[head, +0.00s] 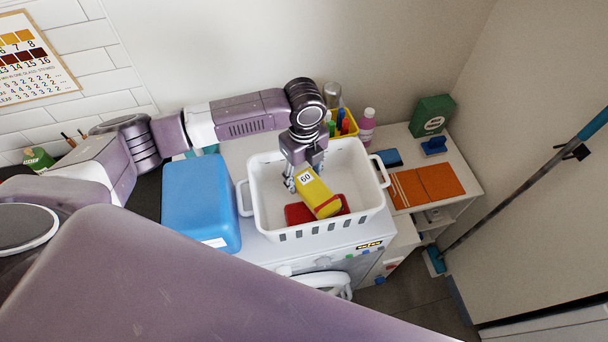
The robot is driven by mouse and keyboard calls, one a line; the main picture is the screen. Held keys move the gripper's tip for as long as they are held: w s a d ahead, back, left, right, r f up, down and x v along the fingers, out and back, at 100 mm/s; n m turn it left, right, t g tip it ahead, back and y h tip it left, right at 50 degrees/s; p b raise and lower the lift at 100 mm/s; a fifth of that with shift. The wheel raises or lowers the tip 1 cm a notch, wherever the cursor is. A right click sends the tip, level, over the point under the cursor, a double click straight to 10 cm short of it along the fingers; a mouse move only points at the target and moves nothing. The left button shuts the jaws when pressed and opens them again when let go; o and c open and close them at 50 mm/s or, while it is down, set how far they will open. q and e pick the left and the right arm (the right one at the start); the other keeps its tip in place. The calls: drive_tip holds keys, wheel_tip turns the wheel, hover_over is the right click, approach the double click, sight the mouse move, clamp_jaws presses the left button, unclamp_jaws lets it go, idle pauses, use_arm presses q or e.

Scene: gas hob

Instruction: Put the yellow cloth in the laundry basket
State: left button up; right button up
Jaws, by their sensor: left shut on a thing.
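The yellow cloth (321,199) is a folded, block-like piece with a white label reading 60. It is inside the white laundry basket (261,205), tilted, above or against a red folded piece (299,214). My left gripper (303,178) reaches down into the basket from above and is shut on the upper end of the yellow cloth. I cannot tell whether the cloth's lower end rests on the red piece. The basket stands on a white washing machine (300,258). My right gripper is not in view.
A blue bin (201,202) stands left of the basket. Behind are a yellow caddy (348,125) with bottles and a pink bottle (367,126). Right, a shelf holds orange cloths (440,181) and a green box (432,115). A blue-handled pole (540,165) leans at the far right.

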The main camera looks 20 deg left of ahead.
use_arm(q)
drive_tip(key=shift+f, duration=0.45)
drive_tip(key=o, duration=1.2)
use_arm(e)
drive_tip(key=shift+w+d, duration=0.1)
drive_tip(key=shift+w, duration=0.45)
use_arm(q)
drive_tip(key=shift+r, duration=0.15)
drive_tip(key=shift+r, duration=0.35)
wheel_tip(320, 180, up, 12)
drive_tip(key=b, duration=0.3)
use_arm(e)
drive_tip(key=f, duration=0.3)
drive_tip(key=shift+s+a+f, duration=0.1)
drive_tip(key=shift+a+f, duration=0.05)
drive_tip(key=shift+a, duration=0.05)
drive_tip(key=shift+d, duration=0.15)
use_arm(q)
drive_tip(key=shift+f, duration=0.1)
